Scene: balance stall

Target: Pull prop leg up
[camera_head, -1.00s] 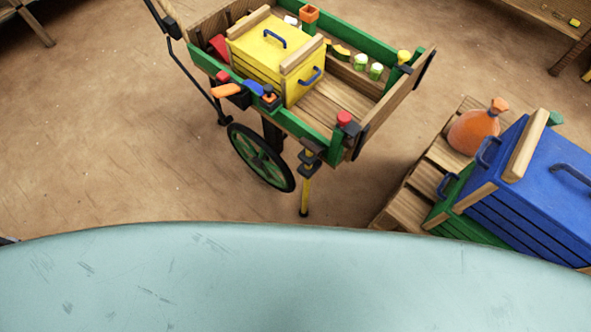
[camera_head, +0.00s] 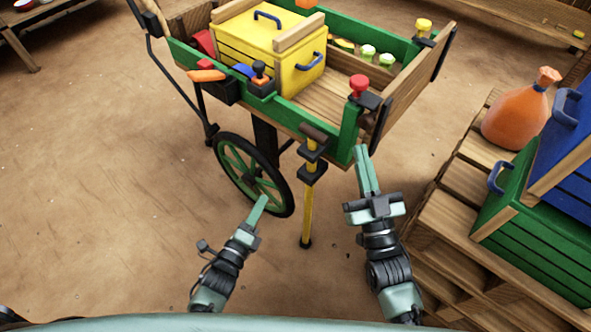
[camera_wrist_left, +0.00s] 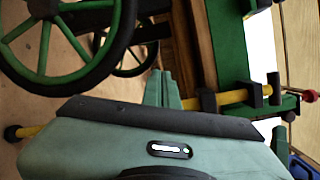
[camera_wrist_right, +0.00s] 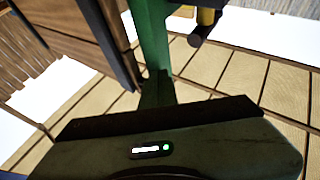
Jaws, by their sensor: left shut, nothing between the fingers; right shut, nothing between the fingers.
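The prop leg (camera_head: 307,205) is a yellow pole with black brackets and a dark foot on the floor. It stands upright under the front corner of the green-and-wood cart (camera_head: 343,135). A brown crossbar handle (camera_head: 313,133) tops it. In the left wrist view the yellow leg (camera_wrist_left: 230,97) runs sideways behind my left fingers. My left gripper (camera_head: 262,203) is shut and empty, left of the leg and apart from it in the head view. My right gripper (camera_head: 362,153) is shut and empty, right of the leg near the cart's corner post; contact cannot be told.
A green-spoked wheel (camera_head: 252,175) stands left of the leg. A yellow crate (camera_head: 270,50) sits in the cart, and a red knob (camera_head: 359,86) tops its corner. Green (camera_head: 540,235) and blue crates and an orange sack (camera_head: 515,115) stand on wooden steps at right. Floor at left is clear.

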